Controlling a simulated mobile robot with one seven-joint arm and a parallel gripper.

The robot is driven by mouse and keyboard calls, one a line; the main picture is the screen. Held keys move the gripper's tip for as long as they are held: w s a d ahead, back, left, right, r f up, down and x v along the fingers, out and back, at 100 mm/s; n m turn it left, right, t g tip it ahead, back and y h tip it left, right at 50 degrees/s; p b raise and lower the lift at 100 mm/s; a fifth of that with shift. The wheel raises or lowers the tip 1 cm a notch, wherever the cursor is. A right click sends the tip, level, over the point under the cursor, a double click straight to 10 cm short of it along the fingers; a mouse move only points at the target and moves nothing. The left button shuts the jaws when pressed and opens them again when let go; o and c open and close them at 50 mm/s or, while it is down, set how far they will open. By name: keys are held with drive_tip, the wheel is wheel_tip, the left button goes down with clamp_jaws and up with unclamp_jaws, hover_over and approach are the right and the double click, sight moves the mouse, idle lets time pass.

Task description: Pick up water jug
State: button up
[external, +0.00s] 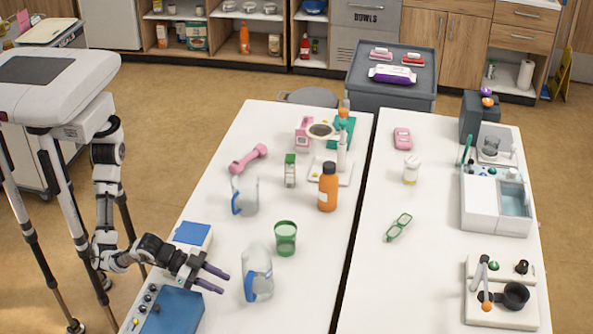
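Two clear jug-like containers with blue parts stand on the left white table; I cannot tell which is the water jug. The nearer one (257,276) is at the front, its blue part on its left side. The farther one (246,192) stands behind it, with a blue handle low on its left. My gripper (225,281) reaches in from the left. Its two dark fingers are apart with nothing between them. The fingertips point toward the nearer jug and appear a short way left of it; contact is not visible.
A green cup (286,238) stands close behind the nearer jug. An orange bottle (328,188), a pink dumbbell (248,159) and a small carton (290,170) are farther back. Blue-topped boxes (170,311) lie near my arm. The table right of the nearer jug is clear up to the dark gap.

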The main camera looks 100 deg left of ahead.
sight(245, 292)
drive_tip(key=x, duration=0.4)
drive_tip(key=shift+r+p, duration=0.1)
drive_tip(key=shift+p, duration=0.2)
drive_tip(key=p+x, duration=0.2)
drive_tip(key=x, duration=0.2)
drive_tip(key=shift+w+a, duration=0.1)
drive_tip(key=shift+w, duration=0.25)
drive_tip(key=shift+w+f, duration=0.25)
drive_tip(key=shift+w, duration=0.1)
clamp_jaws()
drive_tip(key=shift+r, duration=0.1)
